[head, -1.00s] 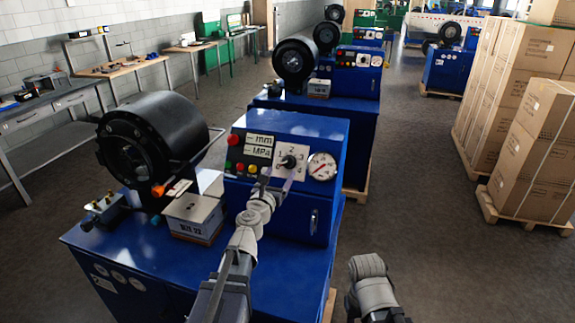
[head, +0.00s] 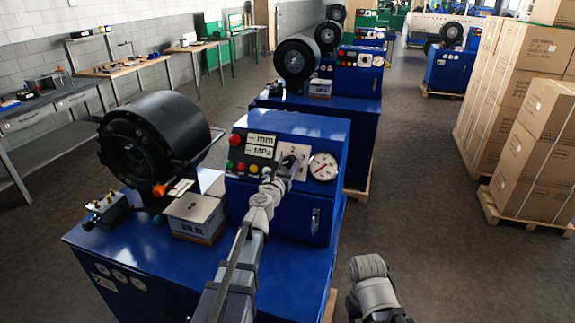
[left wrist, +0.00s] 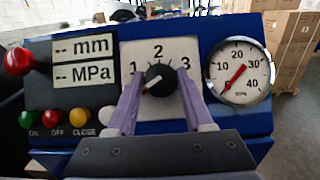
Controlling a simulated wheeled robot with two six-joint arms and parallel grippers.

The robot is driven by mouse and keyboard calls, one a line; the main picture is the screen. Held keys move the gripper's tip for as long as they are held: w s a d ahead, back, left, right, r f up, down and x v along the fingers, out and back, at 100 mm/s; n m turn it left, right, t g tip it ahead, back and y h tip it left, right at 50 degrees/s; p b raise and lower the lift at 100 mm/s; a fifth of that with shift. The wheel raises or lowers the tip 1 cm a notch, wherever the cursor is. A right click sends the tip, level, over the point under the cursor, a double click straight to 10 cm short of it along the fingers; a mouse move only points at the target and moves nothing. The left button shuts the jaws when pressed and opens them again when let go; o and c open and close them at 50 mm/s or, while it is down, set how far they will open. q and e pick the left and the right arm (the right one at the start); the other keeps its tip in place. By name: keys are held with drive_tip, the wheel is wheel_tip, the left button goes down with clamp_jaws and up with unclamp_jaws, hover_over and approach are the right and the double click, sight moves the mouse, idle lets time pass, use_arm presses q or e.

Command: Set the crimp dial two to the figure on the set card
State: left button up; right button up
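The crimp dial is a black round knob (left wrist: 159,79) on a white plate (left wrist: 178,50) marked 1, 2 and 3 in the left wrist view. A pale mark on the knob seems to point to the lower left, close to the left finger. My left gripper (left wrist: 160,80) is open, its two purple fingers on either side of the knob. I cannot tell whether they touch it. In the head view the left gripper (head: 283,166) covers most of the dial. My right arm shows at the bottom, its fingers out of view. I cannot make out a set card with a readable figure.
The blue control box (head: 270,208) also carries a pressure gauge (head: 323,167), mm and MPa displays and several coloured buttons. A black crimping head (head: 150,140) and a lidded box (head: 195,215) stand left. Cartons (head: 535,140) stand right; the aisle floor is clear.

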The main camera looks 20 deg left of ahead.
use_arm(q)
clamp_jaws()
